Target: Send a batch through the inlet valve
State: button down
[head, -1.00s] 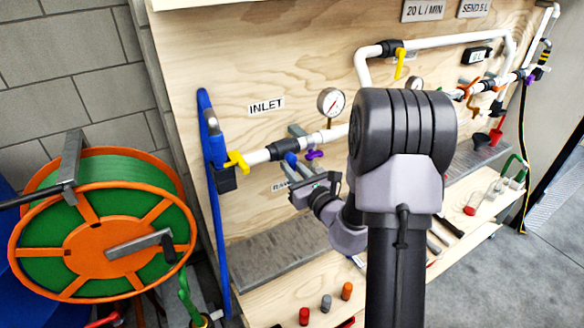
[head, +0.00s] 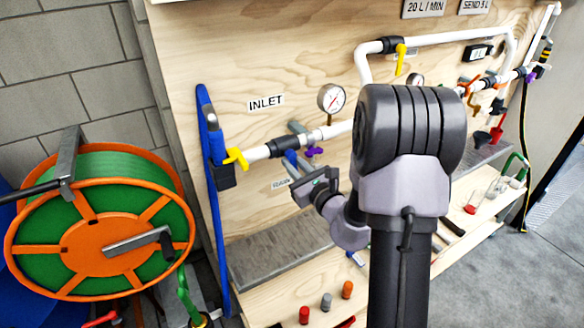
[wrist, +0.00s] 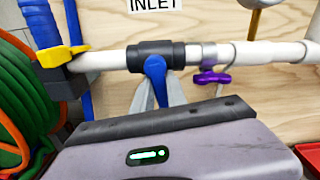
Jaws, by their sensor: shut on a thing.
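The inlet valve is a black body (wrist: 155,54) on the white pipe under the INLET sign (head: 266,103). Its blue lever (wrist: 155,78) points down from the body in the wrist view. My gripper (wrist: 158,92) has its pale fingers on either side of this lever and is shut on it. In the head view my gripper (head: 302,165) is at the pipe, just below the valve body (head: 283,146); my arm hides part of the board behind it. The SEND 5 L sign (head: 475,8) is at the top right, and a small display (head: 479,53) sits below it.
A yellow handle (head: 236,157) is left of the valve and a purple handle (wrist: 212,77) right of it. A gauge (head: 331,98) stands above the pipe. A green hose reel (head: 110,230) is at the left. Small parts and tools lie on the shelf below.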

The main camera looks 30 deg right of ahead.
jog(key=shift+d+f+n+b, duration=0.25)
jog(key=shift+n+b, duration=0.4)
jog(key=shift+n, duration=0.35)
jog(key=shift+d+r+n, duration=0.1)
jog(key=shift+r+n, duration=0.05)
jog(key=shift+n, duration=0.45)
jog(key=shift+r, duration=0.2)
jog(key=c, duration=1.3)
grip_release()
jog(key=shift+c, duration=0.2)
jog(key=shift+s, duration=0.1)
